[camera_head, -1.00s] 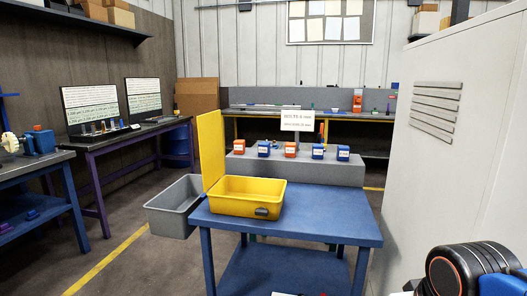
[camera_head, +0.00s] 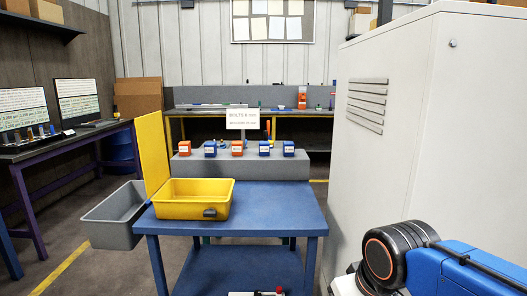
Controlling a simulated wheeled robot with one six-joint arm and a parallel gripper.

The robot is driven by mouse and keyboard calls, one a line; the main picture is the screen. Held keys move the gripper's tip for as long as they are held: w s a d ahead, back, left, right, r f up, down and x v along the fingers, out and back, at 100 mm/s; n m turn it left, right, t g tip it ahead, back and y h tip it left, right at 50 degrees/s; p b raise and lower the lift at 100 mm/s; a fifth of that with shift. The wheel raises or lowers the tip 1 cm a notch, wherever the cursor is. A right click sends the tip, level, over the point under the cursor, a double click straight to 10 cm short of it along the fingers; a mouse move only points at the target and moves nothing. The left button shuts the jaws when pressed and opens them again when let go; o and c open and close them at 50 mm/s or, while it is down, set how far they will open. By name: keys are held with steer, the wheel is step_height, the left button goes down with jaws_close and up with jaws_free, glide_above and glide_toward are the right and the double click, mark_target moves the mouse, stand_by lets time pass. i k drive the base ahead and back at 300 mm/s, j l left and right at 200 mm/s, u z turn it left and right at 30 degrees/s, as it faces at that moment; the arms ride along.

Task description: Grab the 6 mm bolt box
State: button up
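Several small boxes stand in a row on a grey raised block (camera_head: 296,168) at the back of a blue table. From left to right they are an orange box (camera_head: 185,148), a blue box (camera_head: 210,149), a second orange box (camera_head: 237,147), a second blue box (camera_head: 264,148) and a third blue box (camera_head: 288,148). Each bears a small pale label, too small to read. A white sign (camera_head: 242,119) above them reads "BOLTS 6 mm", with a second line that is unclear. My arm shows at the lower right; my gripper is out of view.
A yellow bin (camera_head: 193,210) sits on the blue table (camera_head: 280,218), with a yellow upright panel (camera_head: 153,150) and a grey bin (camera_head: 115,215) on its left. The table's right half is clear. A tall white cabinet (camera_head: 400,150) stands close on the right.

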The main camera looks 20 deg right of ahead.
mark_target(288, 148)
steer(key=i+j, duration=0.1)
steer(key=j, duration=0.4)
steer(key=i+j, duration=0.15)
steer(key=i, duration=0.15)
steer(key=i+j, duration=0.15)
steer(key=i, duration=0.2)
